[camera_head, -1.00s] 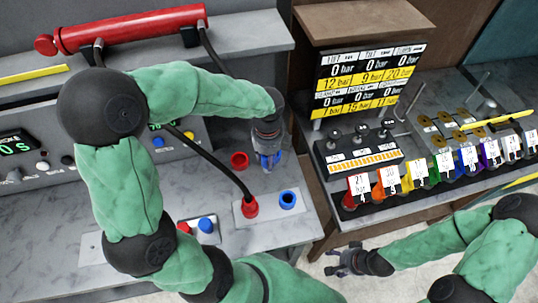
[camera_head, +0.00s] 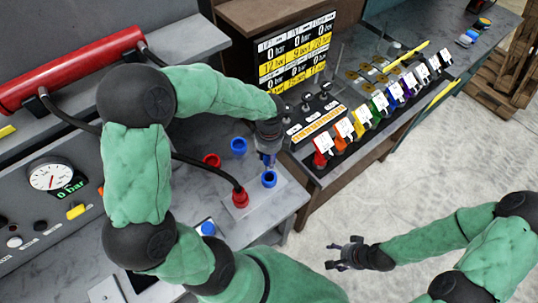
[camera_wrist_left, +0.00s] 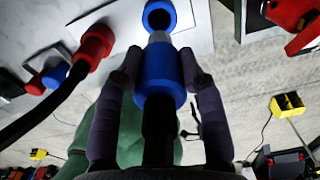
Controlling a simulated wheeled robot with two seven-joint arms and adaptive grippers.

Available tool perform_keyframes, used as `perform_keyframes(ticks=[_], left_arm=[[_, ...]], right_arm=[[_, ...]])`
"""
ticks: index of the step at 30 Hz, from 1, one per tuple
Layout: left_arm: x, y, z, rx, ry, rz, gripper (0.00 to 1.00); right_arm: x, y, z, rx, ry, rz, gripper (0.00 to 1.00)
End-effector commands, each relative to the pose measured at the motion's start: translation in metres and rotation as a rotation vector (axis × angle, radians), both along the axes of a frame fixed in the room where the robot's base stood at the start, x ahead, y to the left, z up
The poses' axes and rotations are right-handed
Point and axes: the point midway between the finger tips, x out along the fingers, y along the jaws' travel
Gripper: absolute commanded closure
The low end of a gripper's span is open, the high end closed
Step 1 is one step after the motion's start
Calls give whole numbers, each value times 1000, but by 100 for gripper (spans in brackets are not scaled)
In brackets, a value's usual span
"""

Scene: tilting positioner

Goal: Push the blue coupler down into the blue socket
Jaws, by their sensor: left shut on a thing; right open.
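My left gripper (camera_head: 267,160) is shut on the blue coupler, its fingers on either side of the coupler body (camera_wrist_left: 158,76) in the left wrist view. The coupler's silver tip points toward the open blue socket (camera_wrist_left: 159,15). The socket's dark bore is still visible and empty. In the head view, the blue socket (camera_head: 269,180) is just in front of and below the gripper. The tip looks close to the socket rim; whether it touches I cannot tell. My right gripper (camera_head: 340,256) is open and empty, over the floor at lower right.
A red coupler (camera_head: 240,198) with a black hose stands beside the blue socket on the same plate. A red ring (camera_head: 212,160) and another blue ring (camera_head: 239,146) are behind. A gauge panel (camera_head: 50,180) is left; a rack with coloured tags (camera_head: 365,115) is right.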

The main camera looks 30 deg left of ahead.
Motion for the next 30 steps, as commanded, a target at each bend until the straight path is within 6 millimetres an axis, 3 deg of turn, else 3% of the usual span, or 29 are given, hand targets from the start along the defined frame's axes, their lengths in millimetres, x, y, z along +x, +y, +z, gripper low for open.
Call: perform_keyframes(ticks=[9,30], left_arm=[[0,0,1,0,0,5,100],[0,0,-53,0,0,5,100]], right_arm=[[0,0,3,0,0,0,36],[0,0,-34,0,0,0,36]])
